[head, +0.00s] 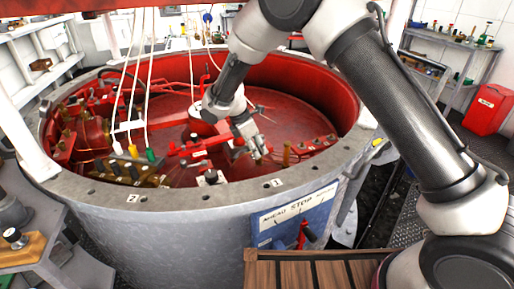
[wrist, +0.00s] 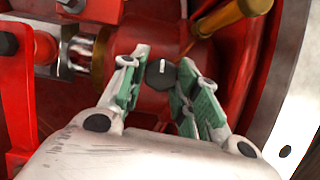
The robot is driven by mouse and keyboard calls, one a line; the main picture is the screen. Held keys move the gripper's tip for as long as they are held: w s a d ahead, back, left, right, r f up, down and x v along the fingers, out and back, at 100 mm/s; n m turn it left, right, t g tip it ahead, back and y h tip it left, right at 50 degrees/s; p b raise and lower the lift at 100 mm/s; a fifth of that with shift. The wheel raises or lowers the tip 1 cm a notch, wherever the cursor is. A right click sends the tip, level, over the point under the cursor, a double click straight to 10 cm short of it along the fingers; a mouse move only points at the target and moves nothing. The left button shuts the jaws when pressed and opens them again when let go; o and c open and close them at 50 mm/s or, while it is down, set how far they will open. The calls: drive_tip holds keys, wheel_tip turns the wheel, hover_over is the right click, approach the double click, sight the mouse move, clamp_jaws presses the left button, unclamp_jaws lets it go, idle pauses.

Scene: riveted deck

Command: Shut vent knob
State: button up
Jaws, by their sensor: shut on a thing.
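The vent knob (wrist: 161,74) is a small dark round knob with a white line on its face, mounted on a red fitting in the wrist view. The line runs nearly straight up the picture. My gripper (wrist: 165,85) is shut on the knob, with one green-padded finger on each side of it. In the head view my gripper (head: 257,152) reaches down inside the large round metal tub (head: 200,197), near its red pipework. The knob itself is too small to make out there.
A brass-coloured handle (wrist: 232,16) sticks out just right of the knob in the wrist view. A red bracket (wrist: 18,90) and a metal collar (wrist: 84,52) lie to the left. The tub's high rim surrounds my arm. A blue AHEAD/STOP plate (head: 294,216) is on its outside.

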drive_tip(key=shift+w+m, duration=0.1)
drive_tip(key=shift+m, duration=0.4)
drive_tip(key=shift+d, duration=0.1)
drive_tip(key=o, duration=1)
drive_tip(key=v, duration=0.7)
drive_tip(key=shift+w+a+r, duration=0.1)
drive_tip(key=shift+a+r, duration=0.1)
drive_tip(key=shift+r, duration=0.05)
